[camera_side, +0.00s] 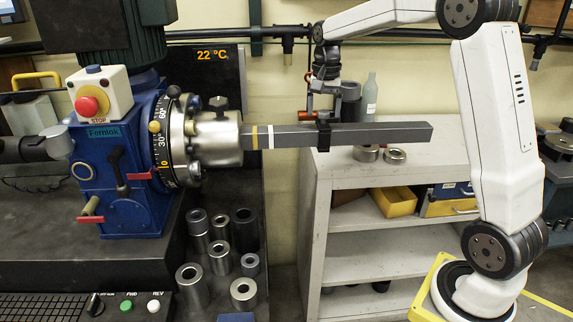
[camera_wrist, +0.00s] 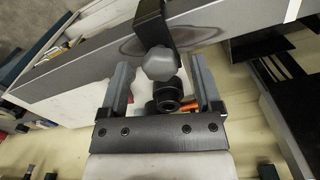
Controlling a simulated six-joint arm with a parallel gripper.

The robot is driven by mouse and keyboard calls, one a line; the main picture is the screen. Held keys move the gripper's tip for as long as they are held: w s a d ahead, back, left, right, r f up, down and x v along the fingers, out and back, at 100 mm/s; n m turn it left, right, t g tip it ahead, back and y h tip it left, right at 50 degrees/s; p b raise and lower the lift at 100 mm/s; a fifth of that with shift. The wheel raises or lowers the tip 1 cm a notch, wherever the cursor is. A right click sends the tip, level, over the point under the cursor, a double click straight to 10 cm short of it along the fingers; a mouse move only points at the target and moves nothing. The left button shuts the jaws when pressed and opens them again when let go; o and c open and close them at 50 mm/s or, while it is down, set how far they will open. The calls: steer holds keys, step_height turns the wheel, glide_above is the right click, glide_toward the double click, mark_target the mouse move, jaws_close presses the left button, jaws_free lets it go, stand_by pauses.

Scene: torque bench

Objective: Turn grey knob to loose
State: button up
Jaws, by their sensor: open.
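The grey knob (camera_wrist: 160,64) is lobed and sits on a black clamp (camera_wrist: 153,22) around a grey square bar (camera_wrist: 90,67). In the wrist view my gripper (camera_wrist: 161,68) is open, one finger on each side of the knob, with gaps showing on both sides. I cannot tell the depth between fingertips and knob. In the side view my gripper (camera_side: 321,98) points down over the clamp (camera_side: 323,134) on the bar (camera_side: 380,133); the knob is not clear there. A black round part (camera_wrist: 166,94) and a bit of orange (camera_wrist: 188,104) show behind the knob.
The bar sticks out level from the chuck (camera_side: 216,139) of a blue machine (camera_side: 118,165) with a red stop button (camera_side: 88,105). Steel sleeves (camera_side: 193,284) stand below. A grey shelf (camera_side: 378,265) with a yellow bin (camera_side: 394,201) is behind the bar.

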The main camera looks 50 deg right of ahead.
jaws_close()
steer(key=shift+n, duration=0.4)
steer(key=n, duration=1.7)
stand_by(0.3)
steer(key=shift+r, duration=0.1)
